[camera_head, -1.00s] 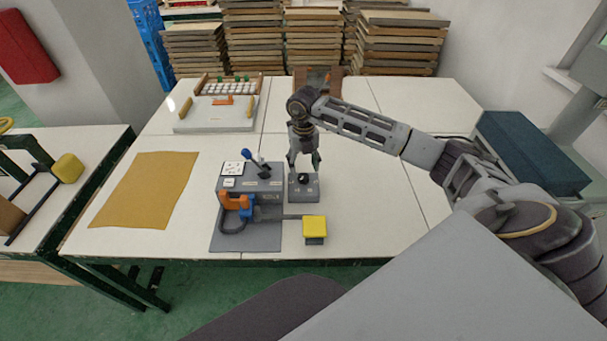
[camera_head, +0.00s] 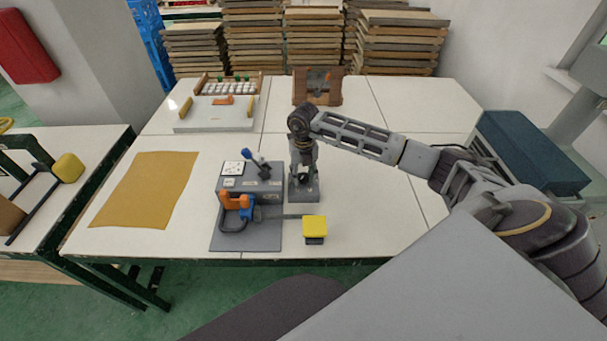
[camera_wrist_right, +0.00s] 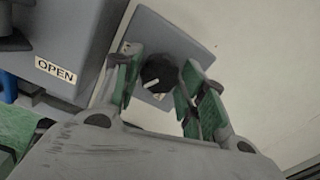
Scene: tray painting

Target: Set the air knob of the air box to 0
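The air box (camera_head: 304,195) is a small grey box on the white table, right of a larger grey box. My right gripper (camera_head: 304,172) is over it, pointing down. In the right wrist view, the black air knob (camera_wrist_right: 158,74) with a white pointer line sits on the grey top plate (camera_wrist_right: 174,36) of the air box. The green-padded fingers of my right gripper are apart, one on each side of the knob, with a gap visible. The scale marks around the knob are mostly hidden or too small to read. My left gripper is not in view.
The larger grey box (camera_head: 262,184) with a blue-tipped lever and an orange and blue part stands close on the left. A yellow block (camera_head: 314,224) is in front. An ochre sheet (camera_head: 146,190) lies at left. The table to the right is clear.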

